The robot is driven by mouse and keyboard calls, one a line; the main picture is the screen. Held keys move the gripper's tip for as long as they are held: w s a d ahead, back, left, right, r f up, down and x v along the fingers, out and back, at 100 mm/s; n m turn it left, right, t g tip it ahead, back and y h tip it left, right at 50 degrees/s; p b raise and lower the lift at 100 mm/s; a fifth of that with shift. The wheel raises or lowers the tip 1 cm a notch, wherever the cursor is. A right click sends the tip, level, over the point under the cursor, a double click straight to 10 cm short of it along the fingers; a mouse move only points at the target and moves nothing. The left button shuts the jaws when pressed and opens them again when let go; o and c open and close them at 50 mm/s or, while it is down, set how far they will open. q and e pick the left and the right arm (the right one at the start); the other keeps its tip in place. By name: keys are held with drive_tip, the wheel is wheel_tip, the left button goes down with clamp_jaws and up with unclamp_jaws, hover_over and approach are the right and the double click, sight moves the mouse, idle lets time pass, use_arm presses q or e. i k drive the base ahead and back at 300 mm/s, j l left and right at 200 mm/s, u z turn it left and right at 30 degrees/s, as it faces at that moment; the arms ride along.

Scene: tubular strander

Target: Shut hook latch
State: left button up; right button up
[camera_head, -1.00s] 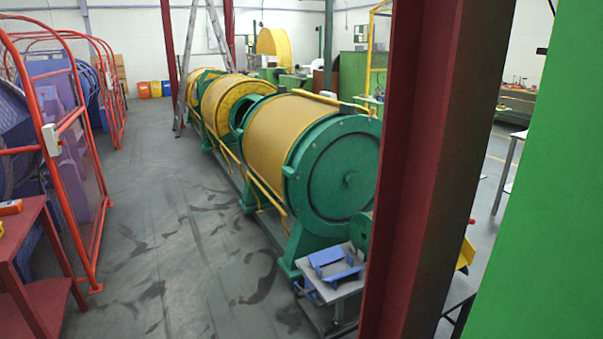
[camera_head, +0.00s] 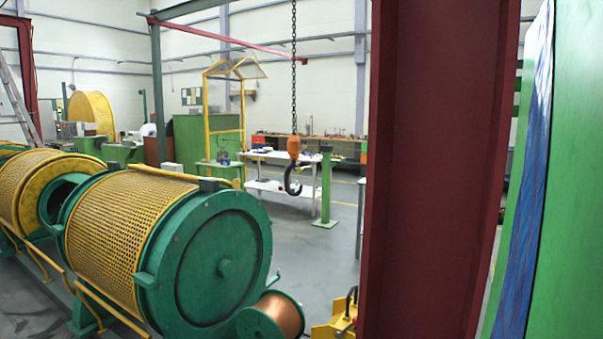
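A dark crane hook (camera_head: 293,180) hangs below an orange hook block (camera_head: 294,148) on a chain (camera_head: 294,60), right of centre in the head view. It hangs in the air beyond the green and yellow strander, in front of a white table. The hook's opening shows, but its latch is too small to make out. Neither of my grippers is in view.
A dark red steel column (camera_head: 425,180) stands close on the right, with a green panel (camera_head: 570,180) beyond it. The strander (camera_head: 215,265) fills the lower left, with a copper wire spool (camera_head: 285,314) beside it. A green post (camera_head: 326,190) stands right of the hook. Grey floor shows around the post.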

sight(300, 170)
drive_tip(key=j+z, duration=0.1)
drive_tip(key=z, duration=0.9)
drive_tip(key=i+j+z, duration=0.1)
drive_tip(key=j+z, duration=0.3)
drive_tip(key=j, duration=0.15)
drive_tip(key=j+z, duration=0.4)
drive_tip(key=j, duration=0.2)
drive_tip(key=j+z, duration=0.45)
drive_tip(key=j, duration=0.15)
drive_tip(key=k+j+z, duration=0.1)
drive_tip(key=j+z, duration=0.3)
drive_tip(key=j, duration=0.15)
